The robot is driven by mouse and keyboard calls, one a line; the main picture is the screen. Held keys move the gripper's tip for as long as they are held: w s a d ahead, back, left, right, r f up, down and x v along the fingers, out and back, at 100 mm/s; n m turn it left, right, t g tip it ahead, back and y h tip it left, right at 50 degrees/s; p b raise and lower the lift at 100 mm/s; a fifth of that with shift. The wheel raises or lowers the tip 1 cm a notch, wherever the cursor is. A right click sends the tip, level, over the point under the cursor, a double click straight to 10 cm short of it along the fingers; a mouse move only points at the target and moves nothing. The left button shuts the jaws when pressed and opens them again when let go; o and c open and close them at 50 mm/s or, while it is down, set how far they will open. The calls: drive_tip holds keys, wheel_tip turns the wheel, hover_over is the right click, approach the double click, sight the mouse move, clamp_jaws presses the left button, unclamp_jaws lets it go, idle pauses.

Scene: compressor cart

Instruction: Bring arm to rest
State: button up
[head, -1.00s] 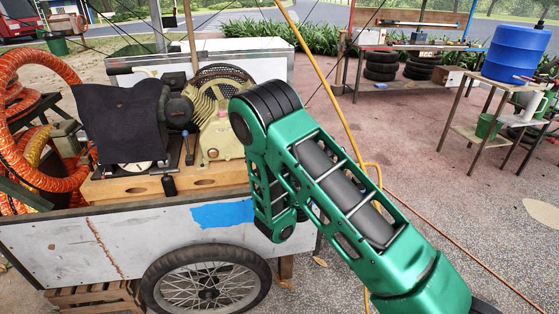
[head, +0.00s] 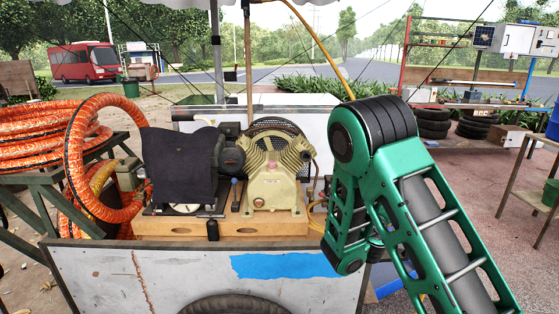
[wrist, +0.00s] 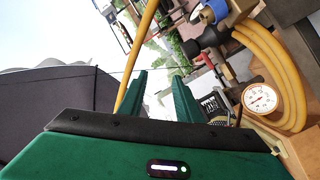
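My green arm stands on the right side of the head view, folded at a black joint, beside the cart (head: 90,278). My gripper is hidden in the head view. In the wrist view my gripper (wrist: 160,98) shows two green fingers standing apart, with nothing seen between them but background. The compressor (head: 271,172) sits on a wooden base on the cart, with a dark cloth (head: 178,163) draped over the part at its left. A pressure gauge (wrist: 260,98) and a coiled yellow hose (wrist: 285,75) are at the right of the wrist view.
Orange corrugated hose (head: 45,137) lies coiled on a stand at the left. A yellow hose (head: 325,45) hangs down near my arm. A workbench with tires (head: 432,122) stands at the back right, and a small table (head: 530,195) stands at the right. Paved floor lies between.

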drive_tip(key=s+d+r+m+g+h, duration=0.25)
drive_tip(key=s+d+m+g, duration=0.45)
drive_tip(key=d, duration=0.6)
drive_tip(key=s+d+f+m+g, duration=0.1)
drive_tip(key=s+d+m+g, duration=0.4)
drive_tip(key=s, duration=0.9)
drive_tip(key=s+a+g+y, duration=0.1)
drive_tip(key=s+a+y, duration=0.2)
drive_tip(key=s, duration=0.6)
drive_tip(key=s+a+r+g+y, duration=0.1)
drive_tip(key=s+a+y, duration=0.3)
drive_tip(key=s, duration=0.5)
drive_tip(key=s+a+n+g+y, duration=0.1)
drive_tip(key=s+a+y, duration=0.2)
drive_tip(key=s, duration=0.7)
drive_tip(key=shift+a+r+g+y, duration=0.25)
drive_tip(key=shift+a+g+y, duration=0.1)
drive_tip(key=shift+a, duration=0.8)
drive_tip(key=shift+w, duration=0.1)
drive_tip(key=shift+w+f, duration=0.25)
drive_tip(key=shift+w, duration=0.35)
